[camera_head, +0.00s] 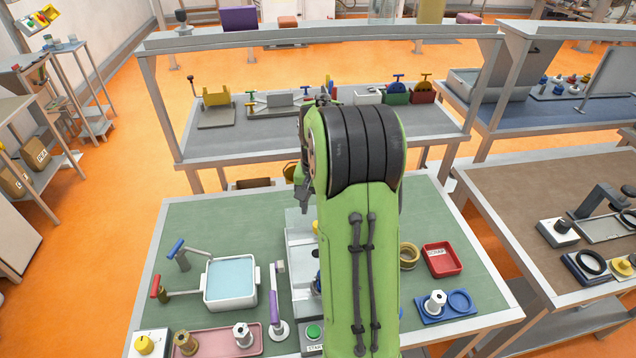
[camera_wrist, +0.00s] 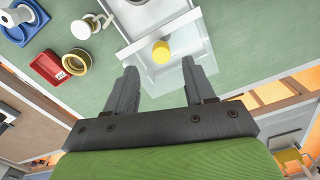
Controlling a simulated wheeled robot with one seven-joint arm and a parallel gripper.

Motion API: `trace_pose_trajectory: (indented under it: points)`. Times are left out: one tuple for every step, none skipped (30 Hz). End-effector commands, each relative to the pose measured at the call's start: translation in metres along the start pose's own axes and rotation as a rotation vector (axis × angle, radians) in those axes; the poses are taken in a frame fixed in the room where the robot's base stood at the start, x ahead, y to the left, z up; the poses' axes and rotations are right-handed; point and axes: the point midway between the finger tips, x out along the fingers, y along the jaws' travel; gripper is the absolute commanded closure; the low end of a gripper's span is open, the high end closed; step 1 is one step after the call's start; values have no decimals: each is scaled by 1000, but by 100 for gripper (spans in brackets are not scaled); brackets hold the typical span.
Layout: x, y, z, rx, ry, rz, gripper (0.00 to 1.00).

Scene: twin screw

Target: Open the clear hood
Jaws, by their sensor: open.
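The clear hood (camera_head: 297,222) is a pale, see-through cover on the grey machine in the middle of the green bench. My green arm hides much of it in the head view. In the wrist view the clear hood (camera_wrist: 152,75) shows a yellow knob (camera_wrist: 161,51) on it. My gripper (camera_wrist: 159,66) is open, with its two dark fingers on either side of the knob in the picture and nothing held between them. I cannot tell how far the fingertips are from the hood, or whether they touch it. The hood looks lowered, but its hinge side is hidden.
Right of my arm are a brass ring (camera_head: 409,256), a red scrap tray (camera_head: 441,260) and a blue tray (camera_head: 462,306). To the left are a water basin (camera_head: 230,283), a pink tray (camera_head: 215,343) and a green start button (camera_head: 313,333). A shelf stands behind the bench.

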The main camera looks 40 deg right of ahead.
Motion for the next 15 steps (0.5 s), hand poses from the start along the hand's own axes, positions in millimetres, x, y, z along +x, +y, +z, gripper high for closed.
trace_pose_trajectory:
  points:
    - [-18, 0, -1, 0, 7, -2, 46]
    - [-26, 0, -1, 0, 6, -2, 46]
    - [-38, 0, -1, 0, 6, -2, 46]
    - [-46, 0, -1, 0, 6, -2, 46]
    - [-54, 0, -1, 0, 4, -1, 46]
    - [-63, 0, -1, 0, 3, -1, 46]
    - [-70, 0, -1, 0, 4, -1, 46]
    - [-75, 0, 0, 0, 3, -1, 46]
    - [-82, 0, 0, 0, 2, -1, 46]
    - [-85, 0, 0, 0, 2, -1, 46]
    - [-88, 0, 0, 0, 1, 0, 46]
    - [-91, 0, 0, 0, 0, 0, 46]
    - [-92, 0, 0, 0, 0, 0, 46]
    - [-93, 0, 0, 0, 0, 0, 46]
    - [-94, 0, 0, 0, -1, 0, 46]
